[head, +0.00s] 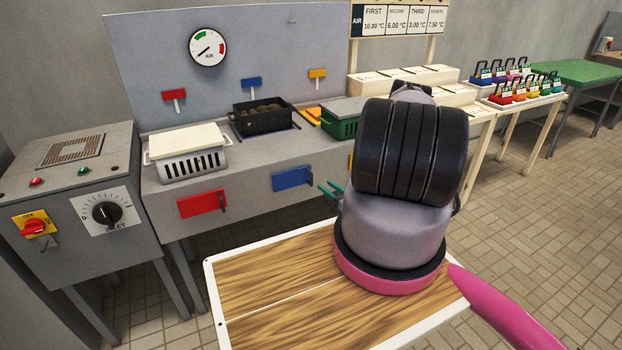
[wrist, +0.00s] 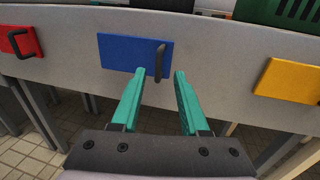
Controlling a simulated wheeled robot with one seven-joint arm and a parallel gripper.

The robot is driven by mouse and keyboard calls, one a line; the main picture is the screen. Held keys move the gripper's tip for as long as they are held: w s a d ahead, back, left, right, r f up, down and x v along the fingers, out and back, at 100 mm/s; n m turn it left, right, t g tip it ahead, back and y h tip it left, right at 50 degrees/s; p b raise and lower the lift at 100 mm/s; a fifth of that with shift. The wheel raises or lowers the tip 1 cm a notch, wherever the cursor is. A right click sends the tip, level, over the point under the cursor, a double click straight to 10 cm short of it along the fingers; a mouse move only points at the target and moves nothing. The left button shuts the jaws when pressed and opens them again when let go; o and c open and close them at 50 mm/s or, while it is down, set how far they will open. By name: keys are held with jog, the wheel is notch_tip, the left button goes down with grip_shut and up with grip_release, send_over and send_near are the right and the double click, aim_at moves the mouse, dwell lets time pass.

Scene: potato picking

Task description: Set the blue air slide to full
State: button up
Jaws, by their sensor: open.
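The blue air slide is a flat blue plate (head: 293,179) on the front of the grey bench, with a dark upright handle near its right end. In the wrist view the blue slide (wrist: 132,53) is ahead, and its black handle (wrist: 160,62) stands between the lines of my two green fingers. My gripper (wrist: 154,75) is open and empty, its fingertips just below and in front of the handle. I cannot tell whether they touch. In the head view my arm hides part of the bench front, and the green fingers (head: 330,191) show right of the blue slide.
A red slide (head: 203,203) is to the left and a yellow slide (wrist: 290,80) to the right. Above are a white crate (head: 188,155), a black crate (head: 263,118) and a green crate (head: 343,124). A pressure gauge (head: 207,48) hangs on the panel. A wood-topped table (head: 270,280) lies below my arm.

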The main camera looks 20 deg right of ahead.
aim_at(312, 176)
jog(key=x, duration=1)
jog(key=shift+a, duration=0.1)
grip_shut()
